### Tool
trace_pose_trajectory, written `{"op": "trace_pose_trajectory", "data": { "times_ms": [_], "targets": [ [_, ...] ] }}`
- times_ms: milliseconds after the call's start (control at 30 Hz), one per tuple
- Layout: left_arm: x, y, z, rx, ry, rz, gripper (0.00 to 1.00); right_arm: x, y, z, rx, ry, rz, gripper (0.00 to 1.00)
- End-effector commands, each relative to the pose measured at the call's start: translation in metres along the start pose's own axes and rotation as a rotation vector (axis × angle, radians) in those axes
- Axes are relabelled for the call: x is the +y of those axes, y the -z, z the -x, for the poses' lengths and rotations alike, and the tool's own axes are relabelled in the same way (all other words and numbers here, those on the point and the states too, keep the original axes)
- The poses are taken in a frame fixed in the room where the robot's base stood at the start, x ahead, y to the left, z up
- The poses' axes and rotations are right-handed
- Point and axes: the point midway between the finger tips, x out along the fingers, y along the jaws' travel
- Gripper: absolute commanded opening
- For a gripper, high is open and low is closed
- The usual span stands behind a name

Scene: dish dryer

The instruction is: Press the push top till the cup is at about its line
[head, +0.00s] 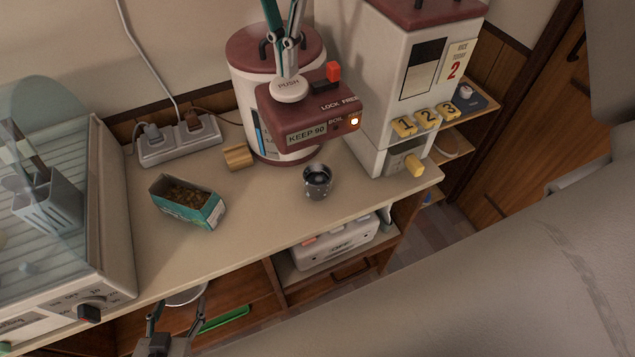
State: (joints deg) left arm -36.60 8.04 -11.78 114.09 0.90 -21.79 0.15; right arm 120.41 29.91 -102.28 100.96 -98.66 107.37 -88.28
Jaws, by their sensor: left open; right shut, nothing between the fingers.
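The push top (290,91), a pale round button marked PUSH, sits on the dark red head of a white water boiler (243,95). My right gripper (288,72) is shut and points down, its fingertips at the back edge of the push top; I cannot tell if they press it. A small dark cup (317,183) stands upright on the counter below and in front of the boiler's head. Its inside looks dark; its line and level are too small to make out. My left gripper (174,318) is open and empty, low in front of the counter.
A white dispenser with yellow 1, 2, 3 keys (428,120) stands right of the boiler. A green open box (188,201), a wooden block (238,157) and a power strip (180,141) lie left. A dish dryer (115,220) fills the far left. Counter around the cup is clear.

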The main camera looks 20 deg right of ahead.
Motion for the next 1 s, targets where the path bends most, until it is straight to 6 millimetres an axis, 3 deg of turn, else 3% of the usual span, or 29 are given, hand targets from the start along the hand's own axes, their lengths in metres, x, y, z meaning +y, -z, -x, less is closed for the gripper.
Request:
{"op": "trace_pose_trajectory", "data": {
  "times_ms": [1000],
  "targets": [
    [0.002,-0.006,-0.002,-0.004,-0.001,0.001,0.57,0.000,0.000,-0.023,0.000,-0.001,0.000,0.00]
  ]
}}
